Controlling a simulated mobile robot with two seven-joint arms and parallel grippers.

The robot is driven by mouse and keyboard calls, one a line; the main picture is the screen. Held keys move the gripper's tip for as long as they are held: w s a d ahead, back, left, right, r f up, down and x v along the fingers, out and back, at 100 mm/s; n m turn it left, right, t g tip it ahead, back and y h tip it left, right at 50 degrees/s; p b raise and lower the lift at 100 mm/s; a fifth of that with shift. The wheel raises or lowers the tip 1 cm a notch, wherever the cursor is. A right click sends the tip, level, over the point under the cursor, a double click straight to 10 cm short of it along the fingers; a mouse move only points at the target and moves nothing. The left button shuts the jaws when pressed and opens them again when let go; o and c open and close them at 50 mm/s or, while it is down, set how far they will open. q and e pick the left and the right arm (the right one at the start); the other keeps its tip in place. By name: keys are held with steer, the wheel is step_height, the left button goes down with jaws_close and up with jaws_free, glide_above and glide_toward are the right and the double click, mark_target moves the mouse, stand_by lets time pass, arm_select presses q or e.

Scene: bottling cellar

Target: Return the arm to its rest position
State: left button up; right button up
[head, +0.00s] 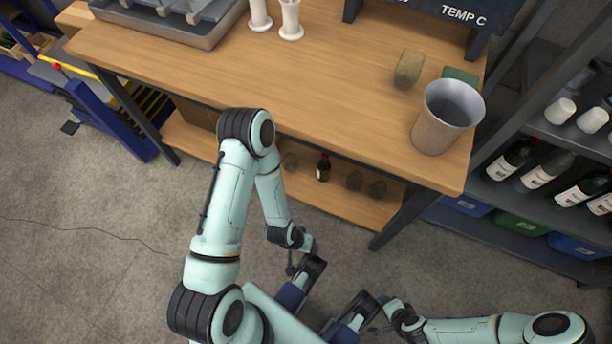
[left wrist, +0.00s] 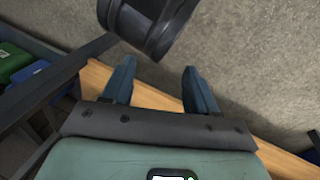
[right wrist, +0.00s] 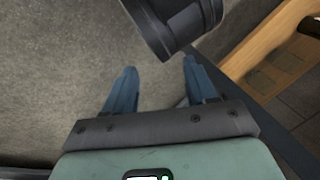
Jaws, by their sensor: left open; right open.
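My left arm (head: 222,195) is bent, with its elbow over the front edge of the workbench and its forearm pointing back down. My left gripper (head: 290,298) hangs below and in front of the bench. In the left wrist view the two blue fingers (left wrist: 158,82) are apart with nothing between them. My right arm (head: 465,330) comes in low from the right. My right gripper (head: 341,333) is close to the left one, and its fingers (right wrist: 160,82) are apart and empty in the right wrist view. The head view shows the fingertips only poorly.
The wooden workbench (head: 330,95) carries a grey tray (head: 205,35), white cylinders, a cork-like block (head: 409,68) and a bucket (head: 447,115). A small dark bottle (head: 323,168) stands on its lower shelf. A bottle rack (head: 555,130) stands right. Floor at left is mostly clear.

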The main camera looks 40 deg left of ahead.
arm_select(q)
steer(key=s+d+r+g+p, duration=0.1)
steer(key=s+r+p, duration=0.2)
steer(key=r+p, duration=0.6)
steer(key=s+d+r+g+h+p, duration=0.1)
steer(key=s+d+r+g+p, duration=0.1)
steer(key=r+p, duration=0.7)
steer(key=shift+s+r+m, duration=0.2)
steer(key=shift+s+m, duration=0.1)
steer(key=shift+s, duration=0.35)
arm_select(e)
steer(key=s+a+r+g, duration=0.1)
steer(key=s+r, duration=0.2)
steer(key=r, duration=0.6)
steer(key=s+a+r+g+y, duration=0.1)
steer(key=s+a+r+g, duration=0.1)
steer(key=r, duration=0.7)
steer(key=shift+s+a+r+n, duration=0.2)
steer(key=shift+s+r+n, duration=0.1)
steer(key=shift+s, duration=0.35)
arm_select(q)
steer(key=shift+d, duration=0.1)
